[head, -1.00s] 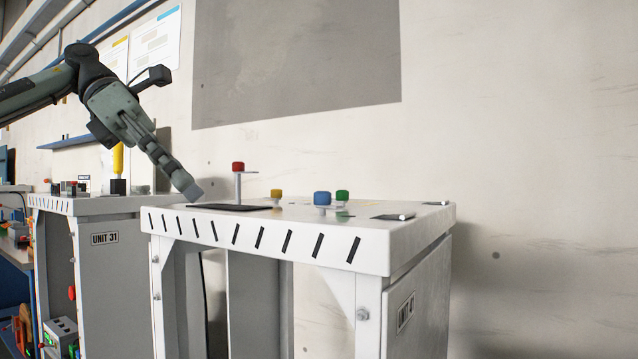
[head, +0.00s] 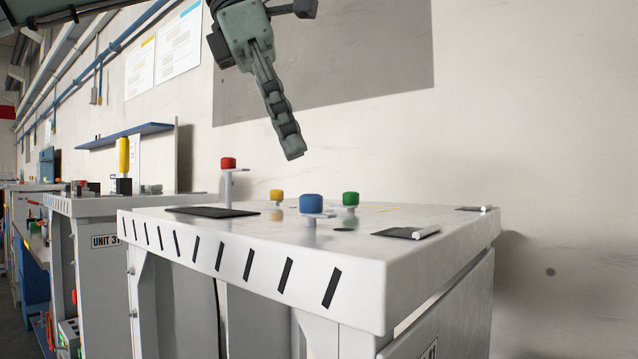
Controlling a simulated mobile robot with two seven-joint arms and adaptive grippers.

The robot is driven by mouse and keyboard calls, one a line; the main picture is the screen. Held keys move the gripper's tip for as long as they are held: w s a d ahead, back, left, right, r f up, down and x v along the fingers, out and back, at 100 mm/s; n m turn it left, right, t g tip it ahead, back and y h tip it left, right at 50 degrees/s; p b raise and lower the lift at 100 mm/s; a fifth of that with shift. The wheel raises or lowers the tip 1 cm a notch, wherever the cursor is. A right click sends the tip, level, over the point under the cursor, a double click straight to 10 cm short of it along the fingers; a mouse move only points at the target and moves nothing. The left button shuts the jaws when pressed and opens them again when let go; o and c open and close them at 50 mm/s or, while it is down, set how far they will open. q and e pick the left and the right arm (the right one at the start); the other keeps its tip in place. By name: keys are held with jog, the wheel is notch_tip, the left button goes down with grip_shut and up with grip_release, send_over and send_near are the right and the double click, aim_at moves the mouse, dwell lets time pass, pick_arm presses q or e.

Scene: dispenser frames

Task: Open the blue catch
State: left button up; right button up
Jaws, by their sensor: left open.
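The blue catch (head: 311,203) is a round blue knob on a small grey plate, on top of the white dispenser frame (head: 330,250). A red catch (head: 228,163) stands raised on a post to its left. A yellow catch (head: 277,196) and a green catch (head: 350,199) sit low behind it. My left gripper (head: 292,152) comes down from the top, above and slightly left of the blue catch, clearly apart from it. It is empty and seen nearly edge-on, so its fingers overlap. My right gripper does not show.
A dark opening (head: 212,212) lies at the top's left, and a dark patch with a white rod (head: 425,233) at the right. Another unit with a yellow handle (head: 123,157) stands to the left. The space above the top is otherwise free.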

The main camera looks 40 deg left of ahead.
aim_at(317, 210)
pick_arm(q)
jog(key=x, duration=0.5)
jog(key=shift+s+d+f, duration=0.1)
jog(key=shift+s+f, duration=0.05)
jog(key=shift+s, duration=0.05)
jog(key=shift+w+f, duration=0.1)
jog(key=shift+f, duration=0.15)
jog(key=shift+d+f, duration=0.1)
jog(key=shift+f, duration=0.05)
jog(key=c, duration=0.7)
grip_shut()
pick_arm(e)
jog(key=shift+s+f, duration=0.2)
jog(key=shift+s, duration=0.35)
